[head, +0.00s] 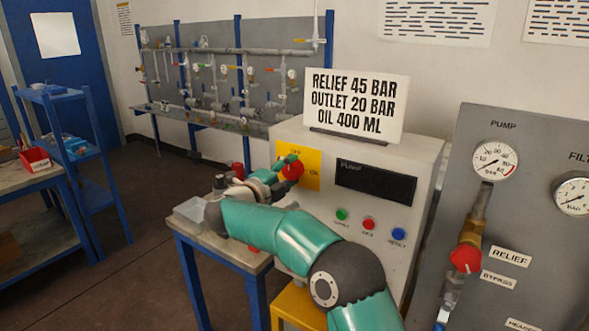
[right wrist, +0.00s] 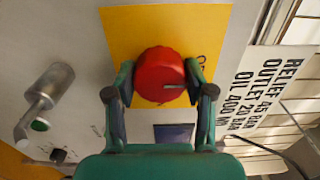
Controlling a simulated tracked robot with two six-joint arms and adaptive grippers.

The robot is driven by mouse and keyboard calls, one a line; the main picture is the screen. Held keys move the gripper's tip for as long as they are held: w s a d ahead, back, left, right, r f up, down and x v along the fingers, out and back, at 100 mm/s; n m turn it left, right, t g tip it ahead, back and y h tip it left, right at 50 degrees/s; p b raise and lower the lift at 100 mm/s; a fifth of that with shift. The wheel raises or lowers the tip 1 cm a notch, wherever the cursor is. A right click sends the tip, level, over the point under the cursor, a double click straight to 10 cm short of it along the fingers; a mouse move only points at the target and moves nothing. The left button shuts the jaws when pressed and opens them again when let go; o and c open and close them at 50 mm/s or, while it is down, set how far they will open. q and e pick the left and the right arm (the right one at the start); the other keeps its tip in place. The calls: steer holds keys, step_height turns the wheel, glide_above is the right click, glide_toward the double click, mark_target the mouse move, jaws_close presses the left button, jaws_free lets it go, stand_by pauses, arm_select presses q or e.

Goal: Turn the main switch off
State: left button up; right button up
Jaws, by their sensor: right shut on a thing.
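The main switch is a red round knob (head: 293,168) on a yellow plate (head: 284,180) on the front of the grey pump cabinet. OFF is printed above the knob and ON to its right. My right gripper (head: 287,166) is at the knob. In the right wrist view, the fingers of that gripper (right wrist: 161,82) stand on both sides of the red knob (right wrist: 158,66) and are shut on it. A thin mark on the knob runs toward the right of that view, the side where partly hidden lettering shows. My left gripper is not in view.
Green, red (head: 368,223) and blue buttons sit below a dark display (head: 376,187). A white sign (head: 356,105) stands on the cabinet. A small blue-legged table (head: 190,238) is under my right arm. A gauge panel (head: 540,150) stands at the right.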

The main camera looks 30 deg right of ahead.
steer(key=shift+w+a+f, duration=0.2)
steer(key=shift+a+f, duration=0.2)
steer(key=o, duration=1.2)
steer(key=shift+w+a+r, duration=0.1)
steer(key=shift+a, duration=0.05)
steer(key=shift+c, duration=0.2)
steer(key=shift+d+r, duration=0.1)
steer(key=shift+d, duration=0.1)
steer(key=v, duration=1.2)
